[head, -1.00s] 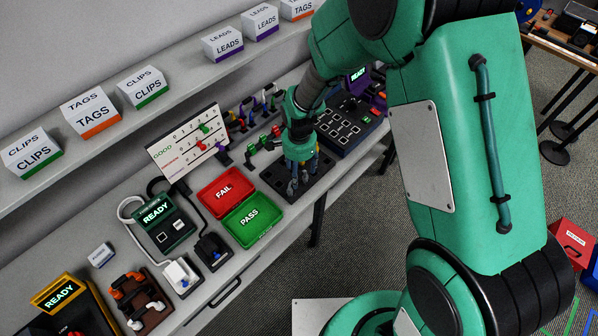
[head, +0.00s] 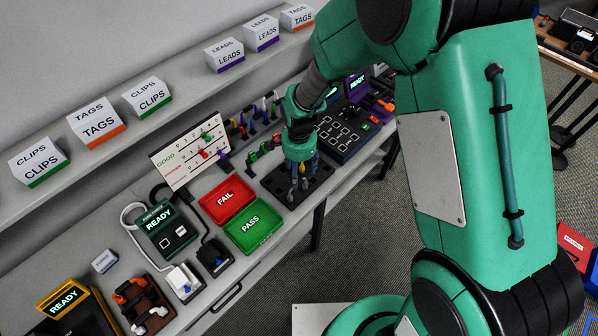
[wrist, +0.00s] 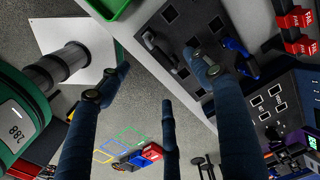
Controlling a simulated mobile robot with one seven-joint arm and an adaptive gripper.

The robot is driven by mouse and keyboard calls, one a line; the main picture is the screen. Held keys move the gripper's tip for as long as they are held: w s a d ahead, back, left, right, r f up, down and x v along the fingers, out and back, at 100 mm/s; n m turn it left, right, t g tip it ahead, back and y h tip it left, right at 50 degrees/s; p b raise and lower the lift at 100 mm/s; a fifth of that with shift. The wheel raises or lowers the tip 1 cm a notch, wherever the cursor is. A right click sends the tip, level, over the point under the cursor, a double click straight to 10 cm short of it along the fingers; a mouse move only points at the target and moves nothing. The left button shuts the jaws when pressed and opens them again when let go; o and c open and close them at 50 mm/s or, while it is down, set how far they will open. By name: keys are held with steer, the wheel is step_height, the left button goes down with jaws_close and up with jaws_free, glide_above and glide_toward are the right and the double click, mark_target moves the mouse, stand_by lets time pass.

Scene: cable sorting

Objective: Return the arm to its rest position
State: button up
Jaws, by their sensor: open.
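My gripper (head: 301,182) hangs from my green arm over a dark slotted block (head: 322,186) at the bench's front edge, right of the red and green trays. In the wrist view my gripper's blue-grey fingers (wrist: 160,85) are spread apart with nothing between them. That view also shows the dark block (wrist: 178,18), with a grey-handled connector (wrist: 158,50) and a blue connector (wrist: 240,58) standing in it. The fingers partly hide the block in the head view, and I cannot tell how far they are above it.
A red FAIL tray (head: 228,199) and green PASS tray (head: 254,225) lie left of the gripper. Behind are a tally board (head: 190,150) and hanging connectors (head: 262,112). A keyed panel (head: 340,128) is to the right. A shelf (head: 190,90) with labelled boxes runs above the bench.

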stand_by(0.5)
steer(key=s+d+r+n+t+b, duration=0.1)
steer(key=s+d+r+b, duration=0.1)
steer(key=d+r, duration=0.35)
steer(key=s+d+r+n+t+b, duration=0.1)
steer(key=s+d+r+n, duration=0.15)
steer(key=r, duration=0.55)
steer(key=s+d+r+n+t+b, duration=0.1)
steer(key=s+d+r+b, duration=0.1)
steer(key=d+r, duration=0.35)
steer(key=s+d+r+n+t+b, duration=0.1)
steer(key=s+d+r+n+b, duration=0.1)
steer(key=s, duration=0.6)
steer(key=s+d+r+n+t+b, duration=0.1)
steer(key=s+d+r, duration=0.3)
steer(key=s, duration=0.5)
step_height(320, 180, up, 3)
steer(key=shift+s+d+f+n+t+b, duration=0.15)
steer(key=shift+s+d+n+t+b, duration=0.15)
steer(key=shift+n+b, duration=0.4)
